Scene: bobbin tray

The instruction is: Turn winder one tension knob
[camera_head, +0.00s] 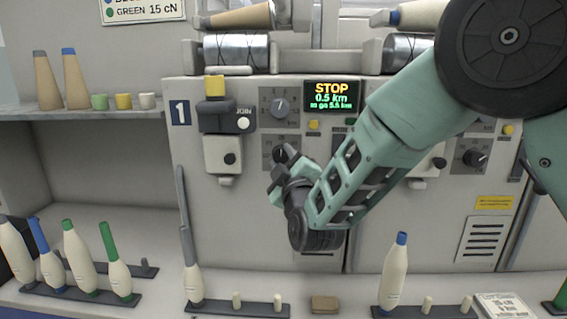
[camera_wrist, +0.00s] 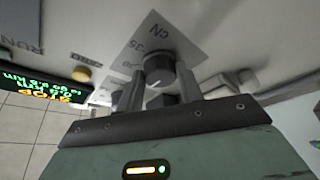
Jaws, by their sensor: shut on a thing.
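Winder one, marked by a blue plate "1" (camera_head: 180,112), stands left of centre in the head view. Its tension knob (camera_wrist: 158,68) is dark and round, on a grey scale plate marked "cN" and "35" (camera_wrist: 150,40) in the wrist view. My gripper (camera_wrist: 160,82) has one finger on each side of this knob and is shut on it. In the head view my gripper (camera_head: 281,168) is at the lower dial plate, and hides most of that knob. Another knob (camera_head: 280,105) sits on the plate above. The display (camera_head: 332,95) reads STOP, 0.5 km.
A yellow-topped unit (camera_head: 215,86) and a white JOIN button (camera_head: 243,123) are left of the knob. Winder two's knob (camera_head: 475,157) is to the right. Bobbins stand on the ledge below, including a blue-topped one (camera_head: 395,275). A wooden block (camera_head: 324,304) lies on the ledge.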

